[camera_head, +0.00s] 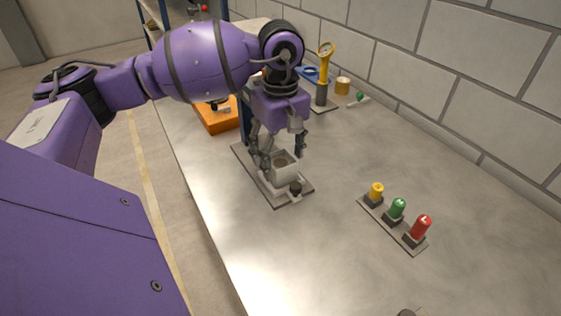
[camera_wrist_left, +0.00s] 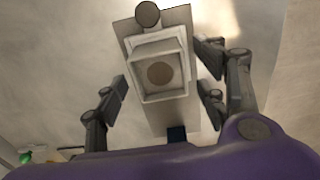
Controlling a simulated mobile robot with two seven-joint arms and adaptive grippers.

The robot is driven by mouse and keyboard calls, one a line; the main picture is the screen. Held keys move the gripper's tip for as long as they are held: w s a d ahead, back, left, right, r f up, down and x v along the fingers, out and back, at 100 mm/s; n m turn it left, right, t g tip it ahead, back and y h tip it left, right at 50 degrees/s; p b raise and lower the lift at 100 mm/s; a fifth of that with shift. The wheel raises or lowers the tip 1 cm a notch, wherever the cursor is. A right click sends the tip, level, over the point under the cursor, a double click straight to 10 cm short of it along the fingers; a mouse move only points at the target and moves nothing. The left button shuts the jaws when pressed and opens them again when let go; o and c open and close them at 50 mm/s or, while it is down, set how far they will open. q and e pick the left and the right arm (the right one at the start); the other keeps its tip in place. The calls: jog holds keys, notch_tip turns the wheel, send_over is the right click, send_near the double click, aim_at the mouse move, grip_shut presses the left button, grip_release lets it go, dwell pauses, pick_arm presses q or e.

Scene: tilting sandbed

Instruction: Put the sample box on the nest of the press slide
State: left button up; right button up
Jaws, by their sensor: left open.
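The sample box (camera_head: 284,170) is a small pale, open-topped box standing upright over the press slide, near the dark round knob (camera_head: 296,187). In the left wrist view the box (camera_wrist_left: 140,82) shows from above with a round brownish patch inside. The slide lies on the press's grey base plate (camera_head: 291,200). My left gripper (camera_head: 283,152) is open, its fingers pointing down on either side of the box. In the left wrist view there are gaps between the box and the fingers (camera_wrist_left: 160,88). The nest is hidden under the box, so exact seating cannot be told. My right gripper is not in view.
An orange tray (camera_head: 217,121) lies behind the press on the left. A strip with yellow, green and red buttons (camera_head: 396,211) is at the right. A yellow-topped upright tool (camera_head: 323,75) and a yellow cylinder (camera_head: 343,86) stand near the wall. The front of the bench is mostly clear.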

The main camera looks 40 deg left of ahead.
pick_arm(q)
notch_tip(320, 180, up, 10)
dwell(0.3)
jog(key=shift+f, duration=0.15)
dwell(0.4)
